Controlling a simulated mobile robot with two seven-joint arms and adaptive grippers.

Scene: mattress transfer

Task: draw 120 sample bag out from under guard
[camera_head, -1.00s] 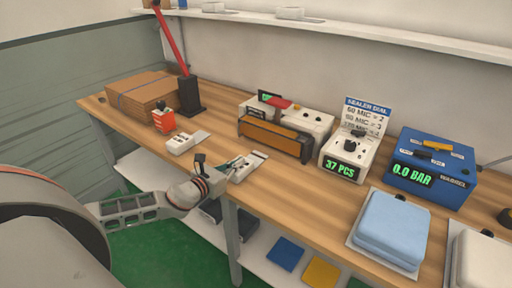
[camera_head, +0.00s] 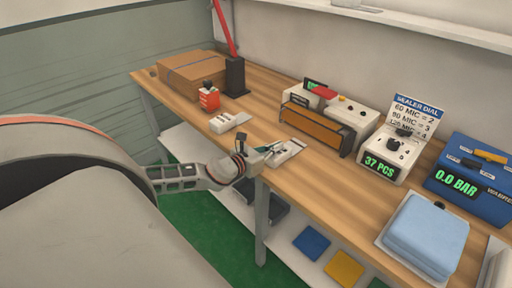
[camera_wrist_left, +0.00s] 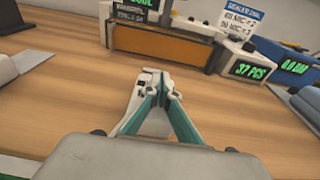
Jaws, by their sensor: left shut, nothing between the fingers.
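A small white flat piece with dark marks (camera_head: 290,149) lies near the front edge of the bench; I cannot tell whether it is the guard or the 120 sample bag, and its print is too small to read. It also shows in the left wrist view (camera_wrist_left: 156,124), behind and beside my fingers. My left gripper (camera_head: 273,148) is at this piece's near left side. In the left wrist view its teal fingers (camera_wrist_left: 166,92) meet at the tips, with nothing seen between them. Whether they touch the piece is unclear. My right gripper is out of view.
A second white piece (camera_head: 224,124) lies left of the first. The sealer with its orange-brown front (camera_head: 315,127) stands behind. The dial box (camera_head: 392,156), blue pressure box (camera_head: 470,180) and light blue pad (camera_head: 427,235) are to the right. Bare bench (camera_head: 330,180) lies between.

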